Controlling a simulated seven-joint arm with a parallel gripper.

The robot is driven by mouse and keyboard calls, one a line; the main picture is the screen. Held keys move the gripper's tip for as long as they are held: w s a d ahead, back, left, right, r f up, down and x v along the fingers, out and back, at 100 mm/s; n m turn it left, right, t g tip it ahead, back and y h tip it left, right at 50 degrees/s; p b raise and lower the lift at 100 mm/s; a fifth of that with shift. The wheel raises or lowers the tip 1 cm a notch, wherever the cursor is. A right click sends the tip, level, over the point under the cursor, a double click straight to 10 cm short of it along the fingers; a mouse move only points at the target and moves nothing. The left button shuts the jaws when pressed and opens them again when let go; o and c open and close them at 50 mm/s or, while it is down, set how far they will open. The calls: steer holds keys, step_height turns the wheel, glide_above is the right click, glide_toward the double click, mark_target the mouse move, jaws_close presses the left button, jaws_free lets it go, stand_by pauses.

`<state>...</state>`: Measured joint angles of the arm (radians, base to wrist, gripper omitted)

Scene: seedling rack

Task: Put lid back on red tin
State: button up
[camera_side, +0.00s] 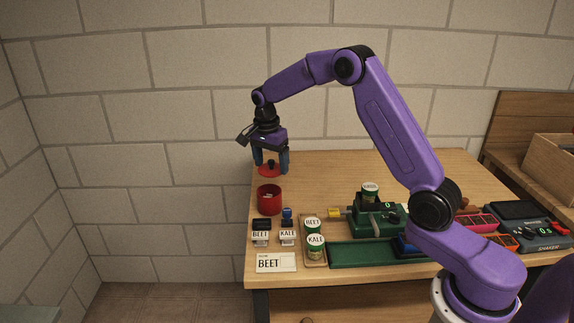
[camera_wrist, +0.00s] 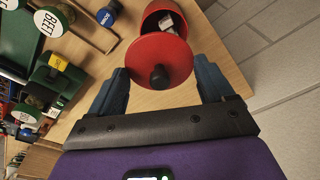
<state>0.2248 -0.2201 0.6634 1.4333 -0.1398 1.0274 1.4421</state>
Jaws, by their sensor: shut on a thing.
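The open red tin (camera_side: 269,203) stands upright near the table's left edge, with something small and pale inside. It also shows in the wrist view (camera_wrist: 150,24), partly hidden behind the lid. The red lid (camera_side: 265,172) is a flat disc with a dark knob. My gripper (camera_side: 271,163) is shut on the lid by its knob or rim; I cannot tell which. In the side view it holds the lid above the tin and apart from it. In the wrist view the lid (camera_wrist: 150,55) lies between the two blue fingers.
BEET (camera_side: 261,233) and KALE (camera_side: 288,236) labelled stands and a BEET card (camera_side: 275,262) are in front of the tin. A wooden rack (camera_side: 313,257) with labelled jars and a green machine (camera_side: 378,216) stand to the right. The table behind the tin is clear.

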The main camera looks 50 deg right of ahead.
steer(key=shift+w+a+f, duration=0.1)
steer(key=shift+w+a, duration=0.1)
steer(key=shift+w, duration=0.2)
steer(key=shift+f, duration=3.15)
steer(key=shift+f, duration=0.15)
steer(key=o, duration=0.9)
steer(key=shift+r, duration=3.5)
